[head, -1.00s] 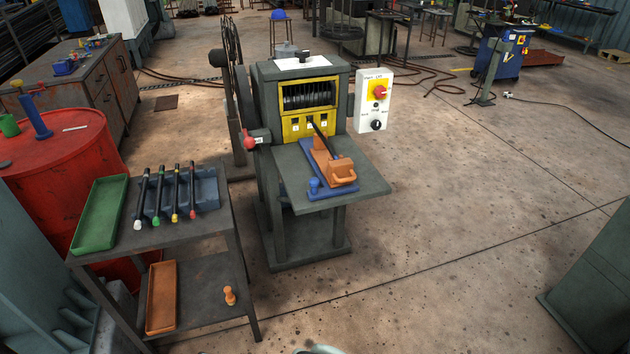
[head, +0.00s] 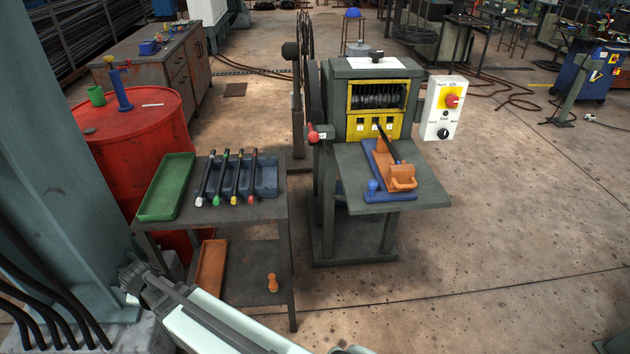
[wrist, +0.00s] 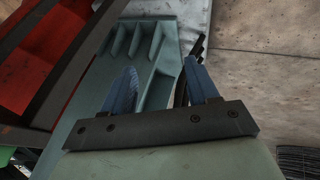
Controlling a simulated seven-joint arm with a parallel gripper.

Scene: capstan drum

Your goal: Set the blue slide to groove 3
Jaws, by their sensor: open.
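The blue slide (head: 405,196) lies on the grey table of the capstan machine (head: 345,120). It has a blue knob (head: 373,186) at its front left. An orange block with a handle (head: 402,177) sits on it, and a dark rod leans from the block toward the yellow front plate (head: 361,127). The marks on that plate are too small to read. My gripper (wrist: 160,66) shows only in the wrist view, its two blue fingers apart with nothing held between them. It is away from the slide, which the wrist view does not show.
A side cart left of the machine carries a green tray (head: 165,188) and a blue rack (head: 266,178) with several dark rods with coloured tips. An orange tray (head: 210,268) and peg (head: 272,283) sit below. A switch box (head: 443,107) stands at the machine's right. Floor in front is clear.

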